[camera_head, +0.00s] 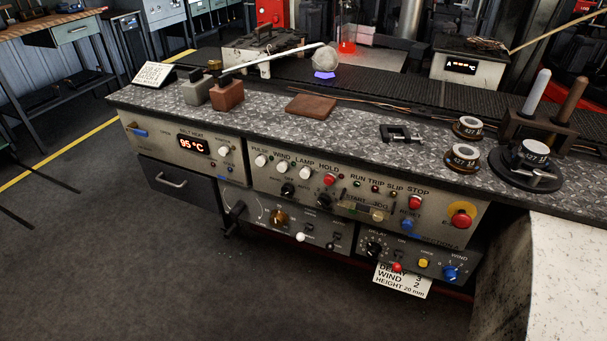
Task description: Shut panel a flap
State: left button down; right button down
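The main control panel (262,181) is a pale fascia on the front of the metal bench, with rows of buttons, knobs and labels. A small see-through cover (362,208) shows by the START and JOG labels and may be the flap. It is too small and dark for me to tell whether it is raised or lowered. Neither of my grippers is in view.
The diamond-plate bench top (350,135) carries a brown block (227,95), a flat brown plate (311,106), a black clamp (402,133) and round weights (463,158). A red mushroom button (461,218) sits at the panel's right. The floor (130,260) in front is clear.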

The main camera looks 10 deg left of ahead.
aim_at(362, 207)
jog(key=k, duration=0.5)
jog(key=u, duration=2.05)
jog(key=i, duration=1.2)
jog(key=z, duration=1.95)
